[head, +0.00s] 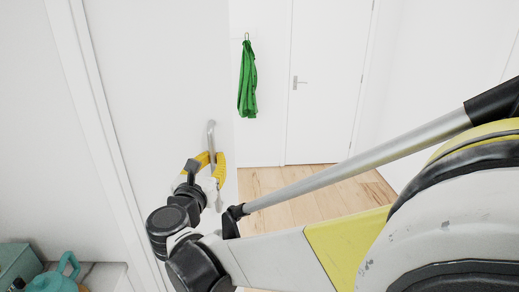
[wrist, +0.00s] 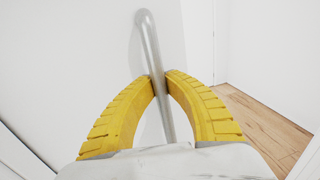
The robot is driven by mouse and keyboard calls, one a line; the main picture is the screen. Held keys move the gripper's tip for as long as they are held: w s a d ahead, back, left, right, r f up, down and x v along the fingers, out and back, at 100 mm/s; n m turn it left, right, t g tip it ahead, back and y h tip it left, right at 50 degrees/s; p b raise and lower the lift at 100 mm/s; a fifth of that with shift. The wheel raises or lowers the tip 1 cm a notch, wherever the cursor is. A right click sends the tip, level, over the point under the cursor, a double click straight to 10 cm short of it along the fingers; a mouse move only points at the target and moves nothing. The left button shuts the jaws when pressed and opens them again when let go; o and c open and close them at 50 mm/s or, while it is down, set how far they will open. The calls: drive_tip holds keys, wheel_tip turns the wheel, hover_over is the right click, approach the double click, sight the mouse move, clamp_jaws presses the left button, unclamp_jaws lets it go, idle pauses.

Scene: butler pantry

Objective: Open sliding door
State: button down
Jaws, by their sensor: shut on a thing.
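The white sliding door (head: 150,70) stands at the left in the head view, its right edge beside an opening onto another room. It also fills the left of the wrist view (wrist: 70,50). A silver bar handle (head: 211,133) is fixed upright near that edge. My gripper (head: 211,160) is at the handle. In the wrist view its two yellow fingers (wrist: 160,82) close on the handle (wrist: 149,35) from both sides. The top of the handle shows above the fingers, and its lower part runs down between them.
Beyond the opening are a wooden floor (head: 345,185), a green cloth (head: 247,82) on a wall hook and a white hinged door (head: 325,80). A teal watering-can-like vessel (head: 58,281) and a teal box (head: 18,264) stand on a surface at lower left.

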sight(153, 153)
drive_tip(key=a, duration=0.5)
drive_tip(key=s+a, duration=0.1)
drive_tip(key=a, duration=1.1)
drive_tip(key=shift+s+a, duration=0.2)
drive_tip(key=shift+a, duration=0.05)
drive_tip(key=c, duration=1.4)
unclamp_jaws()
drive_tip(key=s, duration=0.4)
drive_tip(key=s+a, duration=0.1)
drive_tip(key=s, duration=0.7)
drive_tip(key=shift+a, duration=0.15)
